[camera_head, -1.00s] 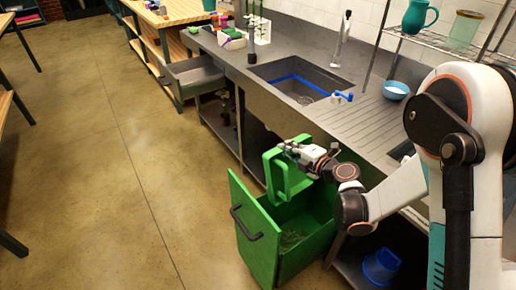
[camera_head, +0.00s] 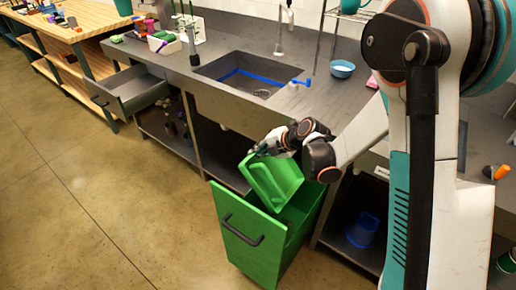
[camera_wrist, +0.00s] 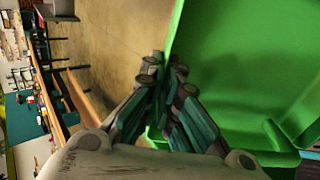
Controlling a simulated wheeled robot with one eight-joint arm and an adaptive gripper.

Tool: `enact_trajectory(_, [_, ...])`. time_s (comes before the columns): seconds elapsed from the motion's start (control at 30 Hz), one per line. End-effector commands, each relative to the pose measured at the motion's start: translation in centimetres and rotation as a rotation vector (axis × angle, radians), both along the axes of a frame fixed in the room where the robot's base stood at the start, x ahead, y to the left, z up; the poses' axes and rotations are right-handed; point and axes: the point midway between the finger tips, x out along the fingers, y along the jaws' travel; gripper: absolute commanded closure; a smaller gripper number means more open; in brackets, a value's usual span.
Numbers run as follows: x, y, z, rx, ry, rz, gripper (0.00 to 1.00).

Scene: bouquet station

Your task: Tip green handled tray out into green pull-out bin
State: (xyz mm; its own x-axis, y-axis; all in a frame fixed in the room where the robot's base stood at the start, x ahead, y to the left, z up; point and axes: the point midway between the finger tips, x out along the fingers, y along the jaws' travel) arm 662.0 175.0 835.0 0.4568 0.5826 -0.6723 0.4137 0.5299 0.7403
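The green handled tray (camera_head: 276,184) hangs tilted on its side above the green pull-out bin (camera_head: 246,238), its open side facing the head camera. Its inside looks empty. My gripper (camera_head: 262,150) is shut on the tray's upper edge or handle; I cannot tell exactly which. In the wrist view, the fingers (camera_wrist: 163,84) close together at the tray's edge, and the tray (camera_wrist: 235,60) fills the right side. The bin is pulled out from under the counter, with a dark handle on its front. Its inside is mostly hidden behind the tray.
The grey counter (camera_head: 215,92) with a sink (camera_head: 245,78) runs behind the bin. An open drawer (camera_head: 130,90) juts out at the left. A blue bucket (camera_head: 362,230) stands on the low shelf right of the bin. The floor at the left is clear.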

Motion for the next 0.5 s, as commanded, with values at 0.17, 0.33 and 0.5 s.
enact_trajectory(0.17, [0.9, 1.3, -1.0, -0.141, 0.109, 0.005, 1.0])
enact_trajectory(0.33, [1.6, 2.2, -2.5, -0.277, 0.213, 0.004, 1.0])
enact_trajectory(0.5, [1.8, 2.5, -4.8, -0.411, 0.318, 0.002, 1.0])
